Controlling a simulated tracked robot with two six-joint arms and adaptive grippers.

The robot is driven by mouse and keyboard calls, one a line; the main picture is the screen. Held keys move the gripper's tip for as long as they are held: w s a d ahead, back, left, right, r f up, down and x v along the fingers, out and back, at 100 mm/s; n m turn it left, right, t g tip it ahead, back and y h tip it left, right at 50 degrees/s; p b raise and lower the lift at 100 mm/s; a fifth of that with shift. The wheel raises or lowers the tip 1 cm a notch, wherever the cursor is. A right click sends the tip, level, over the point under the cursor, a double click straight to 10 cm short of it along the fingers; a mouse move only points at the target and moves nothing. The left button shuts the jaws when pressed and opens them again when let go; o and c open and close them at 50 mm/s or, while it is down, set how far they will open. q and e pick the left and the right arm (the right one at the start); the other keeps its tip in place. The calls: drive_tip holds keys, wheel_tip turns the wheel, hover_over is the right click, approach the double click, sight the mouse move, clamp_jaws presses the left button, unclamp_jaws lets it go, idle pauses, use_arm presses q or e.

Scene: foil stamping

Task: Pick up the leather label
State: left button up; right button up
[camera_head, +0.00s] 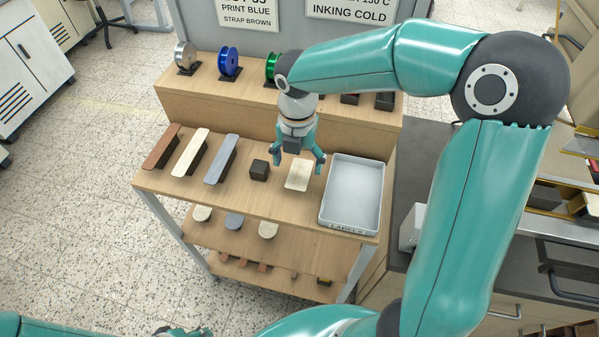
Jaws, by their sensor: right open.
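A small cream leather label (298,176) lies on the wooden shelf top, between a small dark block and a grey tray. My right gripper (298,163) points down over the label with its two teal fingers spread, one toward each side of it. It is open and holds nothing. I cannot tell exactly how high the fingertips are above the label. Part of what looks like my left gripper (180,332) shows at the bottom edge, low and far from the label; most of it is cut off, so its fingers cannot be judged.
The grey tray (341,223), marked LABELS, stands close right of the label and looks empty. The dark block (259,170) stands left. Further left are brown (162,148), cream (190,152) and grey (221,158) straps. A raised ledge with foil spools (229,62) is behind.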

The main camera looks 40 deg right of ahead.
sight(298, 178)
drive_tip(key=shift+f, duration=2.05)
drive_tip(key=shift+f, duration=0.25)
drive_tip(key=c, duration=0.8)
